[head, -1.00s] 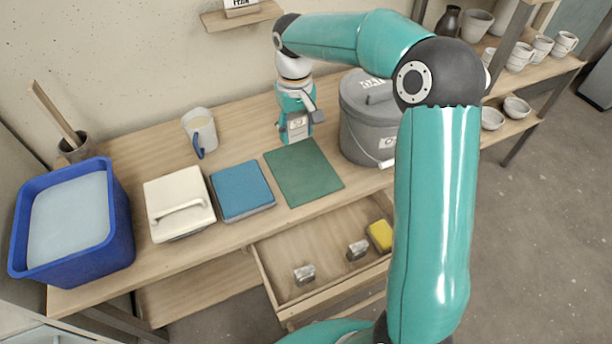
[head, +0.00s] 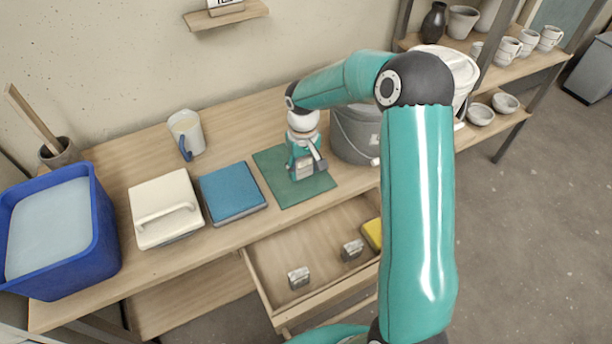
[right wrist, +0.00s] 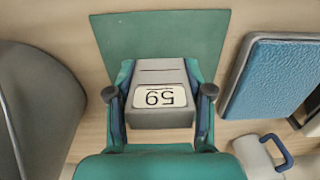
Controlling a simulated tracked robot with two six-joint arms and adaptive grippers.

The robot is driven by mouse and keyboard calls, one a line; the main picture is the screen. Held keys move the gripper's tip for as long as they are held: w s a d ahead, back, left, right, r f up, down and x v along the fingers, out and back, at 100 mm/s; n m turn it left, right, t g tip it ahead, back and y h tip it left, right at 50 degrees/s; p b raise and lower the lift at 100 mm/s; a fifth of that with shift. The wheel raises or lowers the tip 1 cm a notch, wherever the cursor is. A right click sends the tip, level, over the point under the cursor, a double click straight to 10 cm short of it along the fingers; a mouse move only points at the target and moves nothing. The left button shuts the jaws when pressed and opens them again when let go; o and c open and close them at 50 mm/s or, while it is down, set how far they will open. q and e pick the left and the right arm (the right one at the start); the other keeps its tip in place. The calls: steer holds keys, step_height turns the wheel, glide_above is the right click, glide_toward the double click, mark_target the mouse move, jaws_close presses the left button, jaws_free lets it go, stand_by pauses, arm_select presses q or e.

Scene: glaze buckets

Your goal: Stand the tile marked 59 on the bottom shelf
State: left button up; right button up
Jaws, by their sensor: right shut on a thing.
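The tile marked 59 (right wrist: 160,118) is a grey block with a white label, which reads upside down in the right wrist view. My right gripper (head: 307,164) is shut on it, with one finger on each side. In the head view the tile (head: 304,172) is small and partly hidden by the fingers, over the green mat (head: 272,167). I cannot tell whether it touches the mat. The shelf unit at the back right has a lower shelf (head: 500,128) with two bowls. My left gripper is not in view.
A grey bucket (head: 352,138) stands right of the gripper, with a white bucket (head: 462,75) behind my arm. Left are a blue sponge-topped block (head: 232,190), a cream lidded box (head: 163,205), a mug (head: 187,130) and a blue tub (head: 105,240). An open drawer (head: 285,255) juts out in front.

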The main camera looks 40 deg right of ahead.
mark_target(303, 185)
steer(key=shift+f, duration=2.1)
steer(key=shift+f, duration=0.1)
steer(key=o, duration=1.2)
steer(key=shift+o, duration=0.2)
